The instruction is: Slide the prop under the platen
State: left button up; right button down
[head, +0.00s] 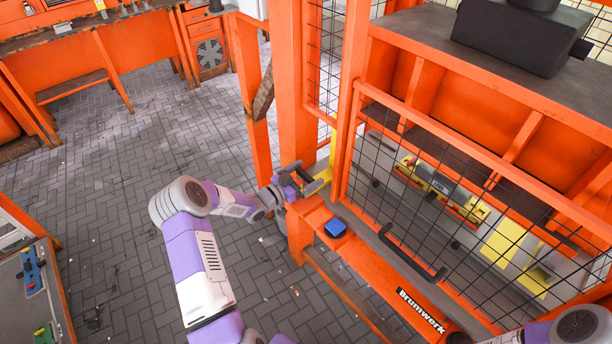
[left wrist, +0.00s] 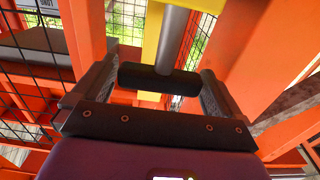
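The prop, a yellow piece (head: 321,181), stands upright at the left side of the orange press. My left gripper (head: 291,181) is right at it in the head view. In the left wrist view, the prop's yellow face (left wrist: 155,35), grey stem (left wrist: 172,40) and black crossbar grip (left wrist: 158,78) show. My left gripper's fingers (left wrist: 160,85) stand wide apart, one at each end of the crossbar. Contact is hard to judge. The platen (head: 440,95) is the orange ribbed block behind the mesh. My right gripper is out of view.
The mesh guard (head: 410,205) with a black handle (head: 412,253) covers the press front. Yellow and grey parts (head: 510,240) lie below the platen. The paved floor (head: 120,170) at left is mostly clear.

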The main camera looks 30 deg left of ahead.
pick_arm(q)
jog(key=v, duration=0.7)
jog(key=shift+s+p, duration=0.3)
jog(key=shift+p, duration=0.05)
